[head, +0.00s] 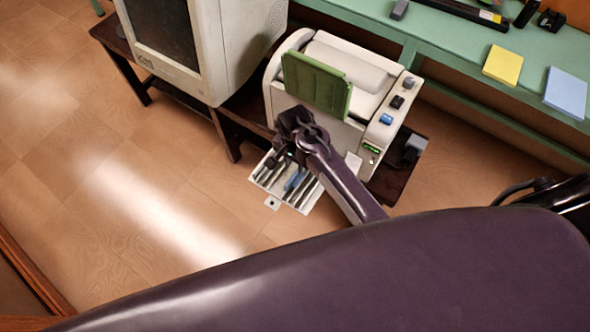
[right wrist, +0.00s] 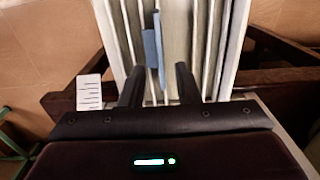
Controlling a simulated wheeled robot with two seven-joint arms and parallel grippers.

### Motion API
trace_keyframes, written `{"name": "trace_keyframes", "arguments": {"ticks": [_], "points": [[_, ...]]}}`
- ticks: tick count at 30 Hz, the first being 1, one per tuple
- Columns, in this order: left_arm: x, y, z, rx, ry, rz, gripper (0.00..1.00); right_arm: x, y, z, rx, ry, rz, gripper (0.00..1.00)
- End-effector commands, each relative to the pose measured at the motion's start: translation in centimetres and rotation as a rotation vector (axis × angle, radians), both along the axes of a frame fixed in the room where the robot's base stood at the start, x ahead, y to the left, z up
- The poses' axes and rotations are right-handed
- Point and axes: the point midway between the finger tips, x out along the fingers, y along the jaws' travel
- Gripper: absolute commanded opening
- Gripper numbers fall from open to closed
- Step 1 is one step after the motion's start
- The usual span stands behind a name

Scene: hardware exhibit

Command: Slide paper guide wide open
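The beige printer (head: 345,75) stands on a dark low table, with a green panel (head: 317,84) raised at its top. A slatted white paper tray (head: 268,180) sticks out low at its front; it also fills the upper right wrist view (right wrist: 181,40). The blue paper guide (head: 295,181) stands up among the tray's slats. My right gripper (head: 283,160) is over the tray. In the right wrist view, its two dark fingers (right wrist: 159,78) are apart and the blue guide (right wrist: 151,48) shows between them, nearer the left finger. I cannot tell whether they touch. My left gripper is not in view.
A bulky monitor (head: 205,45) stands left of the printer. A green shelf (head: 455,45) behind and right holds a yellow pad (head: 503,65), a blue pad (head: 566,92) and dark tools. A white label card (right wrist: 89,92) is beside the tray. The floor (head: 110,190) at left is clear.

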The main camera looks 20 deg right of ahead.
Motion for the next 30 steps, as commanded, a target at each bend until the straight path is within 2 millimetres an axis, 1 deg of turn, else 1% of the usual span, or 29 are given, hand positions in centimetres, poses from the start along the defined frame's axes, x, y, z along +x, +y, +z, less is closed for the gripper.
{"name": "trace_keyframes", "arguments": {"ticks": [1, 3, 6, 9, 13, 20, 26, 27, 30], "points": [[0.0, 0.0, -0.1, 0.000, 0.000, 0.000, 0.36, 0.0, 0.0, -1.0, -0.001, 0.003, 0.001, 0.29], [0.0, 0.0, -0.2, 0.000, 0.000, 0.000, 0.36, 0.0, 0.0, -2.1, 0.000, 0.002, 0.002, 0.29], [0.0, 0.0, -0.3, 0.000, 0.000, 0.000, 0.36, 0.0, 0.0, -3.5, 0.000, 0.000, 0.002, 0.29], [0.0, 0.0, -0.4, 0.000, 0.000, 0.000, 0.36, 0.0, 0.0, -4.4, 0.000, -0.001, 0.002, 0.29], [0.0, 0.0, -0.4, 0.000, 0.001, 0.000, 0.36, 0.0, 0.0, -4.9, 0.000, -0.001, 0.003, 0.29], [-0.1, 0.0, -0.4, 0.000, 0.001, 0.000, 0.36, 0.0, 0.0, -5.0, 0.000, -0.002, 0.003, 0.29], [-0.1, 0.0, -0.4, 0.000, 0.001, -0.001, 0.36, 0.0, 0.0, -5.0, 0.000, -0.001, 0.003, 0.03], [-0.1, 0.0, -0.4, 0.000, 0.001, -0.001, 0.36, 0.0, 0.0, -5.0, 0.000, -0.001, 0.003, 0.00], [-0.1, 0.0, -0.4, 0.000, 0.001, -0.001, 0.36, 0.0, 0.0, -5.0, 0.000, -0.001, 0.003, 0.00]]}}
